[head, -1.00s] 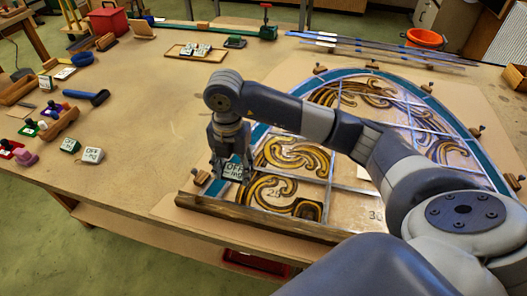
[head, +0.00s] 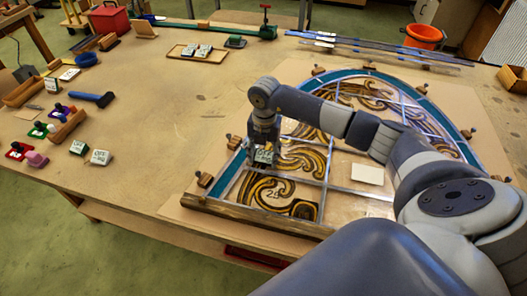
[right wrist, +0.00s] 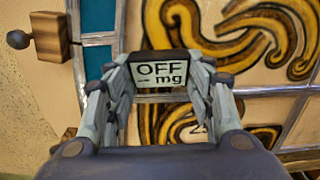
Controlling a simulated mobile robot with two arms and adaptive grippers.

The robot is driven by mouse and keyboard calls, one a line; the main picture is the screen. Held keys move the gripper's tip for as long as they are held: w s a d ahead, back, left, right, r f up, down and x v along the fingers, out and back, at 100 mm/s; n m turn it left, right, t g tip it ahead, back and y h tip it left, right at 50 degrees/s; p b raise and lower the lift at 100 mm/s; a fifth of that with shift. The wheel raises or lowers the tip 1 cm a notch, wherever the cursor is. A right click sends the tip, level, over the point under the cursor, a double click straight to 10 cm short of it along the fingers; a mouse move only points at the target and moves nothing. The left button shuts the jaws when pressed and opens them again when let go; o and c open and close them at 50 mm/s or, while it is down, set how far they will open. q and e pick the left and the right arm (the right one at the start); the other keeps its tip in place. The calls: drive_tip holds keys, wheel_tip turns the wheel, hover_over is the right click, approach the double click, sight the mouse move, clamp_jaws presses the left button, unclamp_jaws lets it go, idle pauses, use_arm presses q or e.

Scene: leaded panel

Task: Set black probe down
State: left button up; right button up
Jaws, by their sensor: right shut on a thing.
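The black probe (right wrist: 161,70) is a small dark-framed block whose pale face reads "OFF – mg". My right gripper (right wrist: 160,80) is shut on it, with a finger on each side. In the head view the probe (head: 263,157) hangs below the right gripper (head: 262,148) at the left part of the leaded panel (head: 335,187). The panel has a teal border and brown and gold swirled glass. I cannot tell whether the probe touches the panel. My left gripper is not in view.
A wooden block with a knob (right wrist: 50,38) sits beside the panel's teal edge. A white card (head: 367,173) lies on the panel.

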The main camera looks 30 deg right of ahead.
sight(264, 158)
drive_tip(key=shift+f, duration=0.15)
drive_tip(key=o, duration=1.1)
drive_tip(key=shift+c, duration=0.2)
drive_tip(key=shift+r, duration=0.35)
wheel_tip(264, 158, up, 12)
drive_tip(key=b, duration=0.4)
drive_tip(key=shift+f, duration=0.15)
